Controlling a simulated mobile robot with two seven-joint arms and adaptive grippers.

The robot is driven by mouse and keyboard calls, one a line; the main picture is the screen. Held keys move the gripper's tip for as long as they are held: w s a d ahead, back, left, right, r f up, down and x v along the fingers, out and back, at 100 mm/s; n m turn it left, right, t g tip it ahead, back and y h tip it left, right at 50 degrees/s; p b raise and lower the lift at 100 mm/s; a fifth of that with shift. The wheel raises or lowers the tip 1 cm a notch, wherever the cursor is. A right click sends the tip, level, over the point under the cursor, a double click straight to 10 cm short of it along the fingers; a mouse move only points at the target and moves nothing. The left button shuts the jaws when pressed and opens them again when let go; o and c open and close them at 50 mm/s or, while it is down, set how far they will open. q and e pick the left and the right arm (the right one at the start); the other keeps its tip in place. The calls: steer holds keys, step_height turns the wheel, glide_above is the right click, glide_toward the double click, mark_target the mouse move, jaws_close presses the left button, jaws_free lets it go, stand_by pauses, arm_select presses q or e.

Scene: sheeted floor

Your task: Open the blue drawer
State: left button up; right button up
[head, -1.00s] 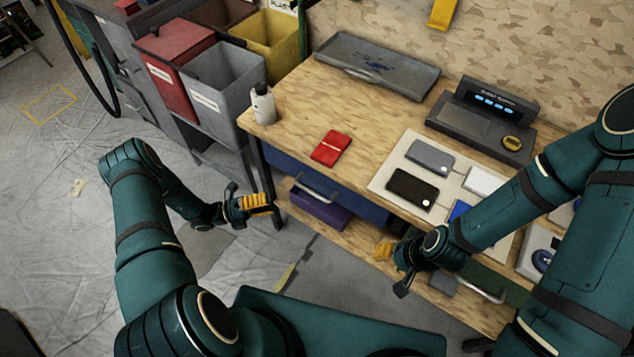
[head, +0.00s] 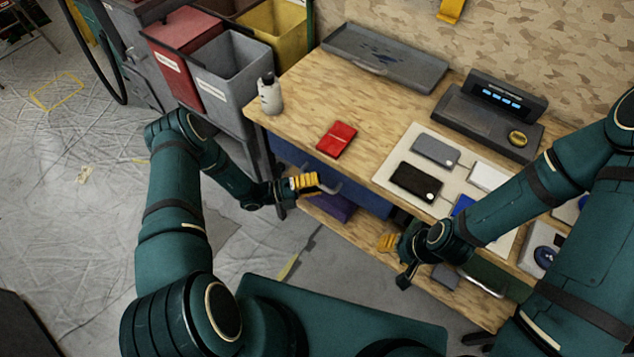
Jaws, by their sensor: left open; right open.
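The blue drawer (head: 358,190) is under the left part of the wooden workbench, and it looks shut. Its pale curved handle (head: 334,188) shows just right of my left gripper's yellow fingers, partly hidden by them. My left gripper (head: 312,184) is open at the drawer front, level with the handle; I cannot tell if it touches the handle or is around it. My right gripper (head: 388,242) is open and empty, low in front of the bench, right of the blue drawer.
The bench top (head: 300,110) holds a red wallet-like item (head: 337,139), a white bottle (head: 270,97), a grey tray (head: 385,58) and a board with phones (head: 415,180). A purple box (head: 333,207) lies on the lower shelf. Bins (head: 228,75) stand left. A green drawer (head: 495,277) is at right.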

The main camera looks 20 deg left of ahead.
arm_select(q)
steer(key=shift+d, duration=0.1)
steer(key=shift+c, duration=0.3)
jaws_close()
steer(key=shift+s, duration=0.1)
steer(key=s+a, duration=0.4)
steer(key=s, duration=0.7)
steer(key=s+a, duration=0.4)
steer(key=s, duration=0.7)
steer(key=shift+o, duration=0.3)
jaws_free()
steer(key=shift+s+a, duration=0.1)
steer(key=shift+a, duration=0.05)
